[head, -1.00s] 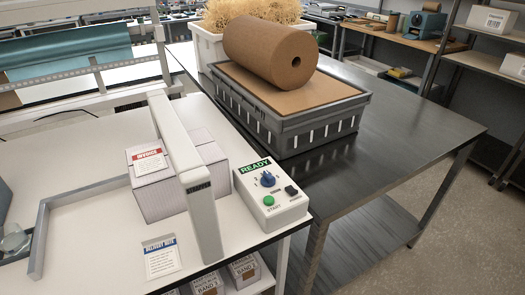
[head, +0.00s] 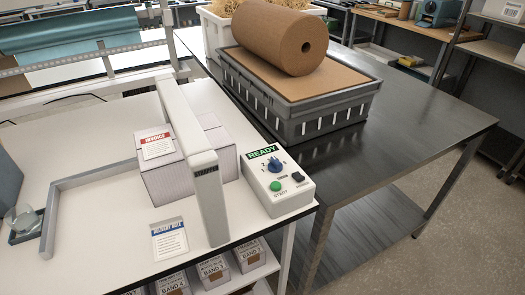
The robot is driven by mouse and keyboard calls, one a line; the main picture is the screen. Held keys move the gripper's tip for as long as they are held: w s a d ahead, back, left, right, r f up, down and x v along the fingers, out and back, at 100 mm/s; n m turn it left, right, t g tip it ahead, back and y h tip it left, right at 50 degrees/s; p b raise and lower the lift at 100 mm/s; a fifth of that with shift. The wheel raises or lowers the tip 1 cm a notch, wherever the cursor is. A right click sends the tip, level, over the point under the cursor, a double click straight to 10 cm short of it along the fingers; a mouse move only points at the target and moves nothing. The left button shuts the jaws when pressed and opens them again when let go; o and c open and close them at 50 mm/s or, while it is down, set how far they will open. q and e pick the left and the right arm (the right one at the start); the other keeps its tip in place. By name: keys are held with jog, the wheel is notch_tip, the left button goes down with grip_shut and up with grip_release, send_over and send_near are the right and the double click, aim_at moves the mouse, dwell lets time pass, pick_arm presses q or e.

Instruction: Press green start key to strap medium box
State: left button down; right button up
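The control box (head: 291,198) sits near the right front edge of the white table. Its display reads READY. The green start key (head: 275,186) is at its lower left, below a blue knob (head: 276,165), with a black key (head: 297,177) to the right. The medium box (head: 172,184), pale and closed, stands inside the strapping arch (head: 207,195), left of the control box. An INVOICE label (head: 157,146) lies on its top. No strap can be made out on the box. Neither of my grippers is in view.
A delivery note (head: 169,239) lies at the table's front. A grey guide rail (head: 98,176) borders the left side. A grey crate (head: 300,110) with a brown paper roll (head: 277,38) stands on the dark metal table (head: 420,135) to the right. Small boxes (head: 213,271) fill the shelf below.

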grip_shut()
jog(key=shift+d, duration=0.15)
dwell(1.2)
